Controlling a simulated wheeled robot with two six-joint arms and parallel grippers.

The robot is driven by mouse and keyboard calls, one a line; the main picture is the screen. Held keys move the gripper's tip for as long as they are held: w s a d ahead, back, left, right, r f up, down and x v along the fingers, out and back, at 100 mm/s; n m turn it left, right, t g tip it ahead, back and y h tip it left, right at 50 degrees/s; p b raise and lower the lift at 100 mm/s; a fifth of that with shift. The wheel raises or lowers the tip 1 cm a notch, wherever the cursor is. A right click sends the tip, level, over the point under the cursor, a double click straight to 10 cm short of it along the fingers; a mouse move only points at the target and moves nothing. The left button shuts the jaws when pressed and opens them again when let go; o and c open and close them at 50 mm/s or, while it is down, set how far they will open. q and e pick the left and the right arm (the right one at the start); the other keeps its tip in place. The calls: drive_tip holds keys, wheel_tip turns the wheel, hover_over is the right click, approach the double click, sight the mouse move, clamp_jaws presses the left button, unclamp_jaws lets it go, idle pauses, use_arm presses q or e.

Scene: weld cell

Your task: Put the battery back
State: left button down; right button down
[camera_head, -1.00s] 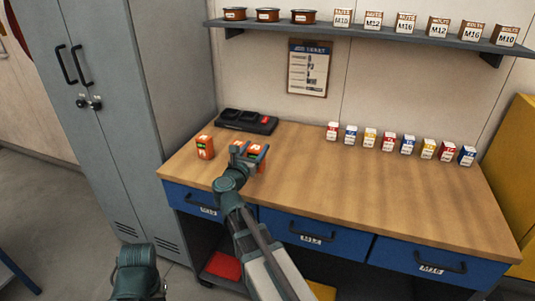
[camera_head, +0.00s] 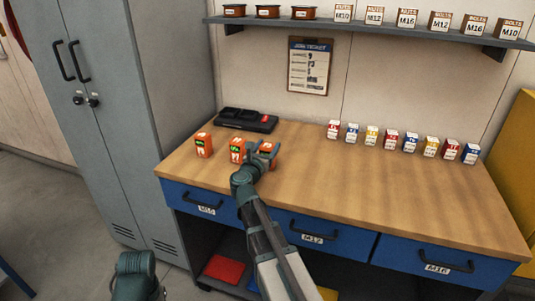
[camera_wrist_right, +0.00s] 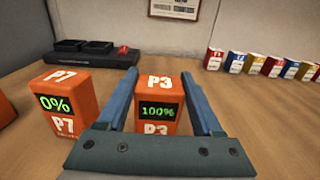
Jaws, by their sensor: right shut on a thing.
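The orange battery marked P3 (camera_wrist_right: 157,105), with a green 100% display, is upright between the fingers of my right gripper (camera_wrist_right: 166,95). In the head view my right gripper (camera_head: 264,152) is shut on this battery (camera_head: 268,151), the rightmost of three orange ones. Its base is hidden, so I cannot tell whether it touches the bench. The P7 battery (camera_wrist_right: 65,110), showing 0%, stands just left of it, also in the head view (camera_head: 237,150). Another battery (camera_head: 204,145) stands further left. The black charger (camera_head: 240,122) lies behind them.
The wooden bench (camera_head: 380,200) is clear in its middle and front right. Several small coloured boxes (camera_head: 391,141) line its back right. A grey cabinet (camera_head: 95,130) borders the left. A shelf (camera_head: 380,32) with tins and boxes hangs above.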

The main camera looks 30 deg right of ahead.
drive_tip(key=shift+f, duration=0.15)
drive_tip(key=shift+f, duration=0.15)
drive_tip(key=shift+c, duration=0.2)
unclamp_jaws()
drive_tip(key=shift+r, duration=0.25)
drive_tip(key=v, duration=1.2)
drive_tip(key=shift+s, duration=0.1)
